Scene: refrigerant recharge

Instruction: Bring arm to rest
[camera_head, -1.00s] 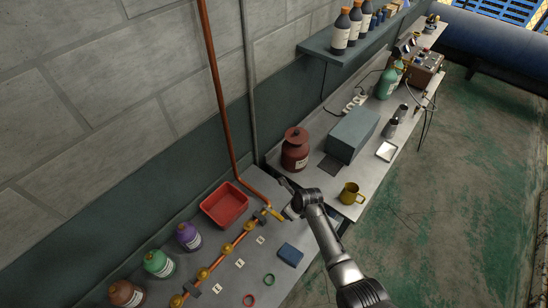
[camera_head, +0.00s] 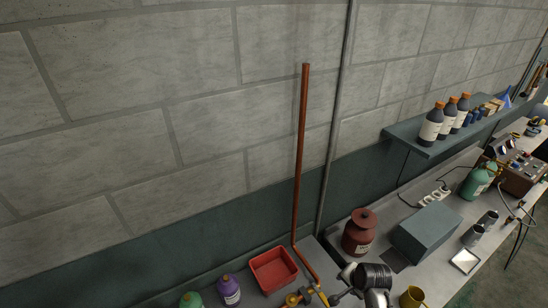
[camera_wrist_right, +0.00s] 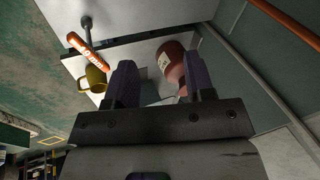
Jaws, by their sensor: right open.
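My right arm reaches in from the lower edge of the head view. Its gripper (camera_head: 338,297) is partly cut off by the lower edge, near the brass valve (camera_head: 303,297) on the copper pipe. In the right wrist view the gripper (camera_wrist_right: 161,80) has its two dark fingers apart, with nothing held between them. Beyond them, the dark red jar (camera_wrist_right: 172,62) shows between the fingers and the yellow mug (camera_wrist_right: 93,78) to the left. My left gripper is not in view.
A red tray (camera_head: 274,270) and bottles (camera_head: 229,290) stand left. A copper pipe (camera_head: 300,160) rises along the wall. A shelf (camera_head: 410,138) juts out above the bench.

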